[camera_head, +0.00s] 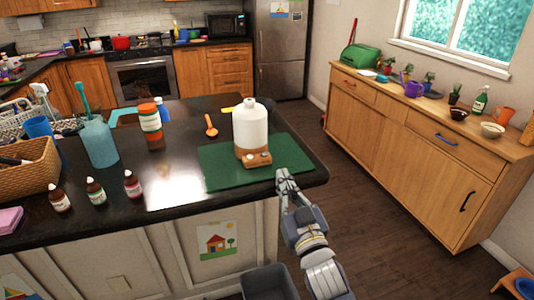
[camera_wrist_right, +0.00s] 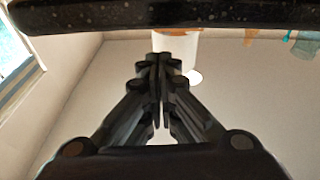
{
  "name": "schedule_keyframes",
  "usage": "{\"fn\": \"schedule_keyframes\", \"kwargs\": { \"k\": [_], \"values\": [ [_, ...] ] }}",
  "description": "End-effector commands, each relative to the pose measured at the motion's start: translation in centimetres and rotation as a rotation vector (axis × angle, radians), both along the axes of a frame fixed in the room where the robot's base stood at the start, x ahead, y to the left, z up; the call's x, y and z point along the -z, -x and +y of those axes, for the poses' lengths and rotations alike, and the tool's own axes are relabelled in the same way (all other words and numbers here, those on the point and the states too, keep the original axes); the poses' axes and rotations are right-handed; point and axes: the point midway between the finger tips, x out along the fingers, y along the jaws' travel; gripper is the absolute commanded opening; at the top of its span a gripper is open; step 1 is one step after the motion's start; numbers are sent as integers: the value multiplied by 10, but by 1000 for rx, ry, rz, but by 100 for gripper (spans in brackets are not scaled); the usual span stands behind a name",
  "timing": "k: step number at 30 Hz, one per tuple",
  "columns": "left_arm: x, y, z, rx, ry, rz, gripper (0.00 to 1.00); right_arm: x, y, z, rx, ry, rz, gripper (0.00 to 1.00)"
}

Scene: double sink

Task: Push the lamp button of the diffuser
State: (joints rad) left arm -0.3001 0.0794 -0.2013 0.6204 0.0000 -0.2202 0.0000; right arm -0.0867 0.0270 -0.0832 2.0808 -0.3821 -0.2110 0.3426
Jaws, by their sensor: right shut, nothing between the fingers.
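The diffuser (camera_head: 250,130) is a white bottle-shaped body on a brown wooden base (camera_head: 258,159). It stands upright on a green mat (camera_head: 222,176) near the right end of the dark counter. Small pale round buttons show on the base front; I cannot tell which is the lamp button. My right gripper (camera_head: 283,176) is shut and empty, just off the counter's front edge, below and right of the base and apart from it. The right wrist view looks upside down: the shut fingertips (camera_wrist_right: 161,60) point at the diffuser (camera_wrist_right: 178,45), beyond the dark counter edge. My left gripper is out of view.
A dark bin (camera_head: 268,284) is below the counter. Open floor lies between counter and wooden sideboard (camera_head: 420,140).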

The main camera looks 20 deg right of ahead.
Motion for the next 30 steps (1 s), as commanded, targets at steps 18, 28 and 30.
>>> {"fn": "schedule_keyframes", "kwargs": {
  "k": [18,28,30],
  "values": [
    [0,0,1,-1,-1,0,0,-31,-6,9,-37,6,-126,0],
    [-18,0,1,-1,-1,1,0,-51,-48,11,-35,7,-128,0],
    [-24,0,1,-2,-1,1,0,-56,-62,12,-36,5,-127,0]
  ]
}}
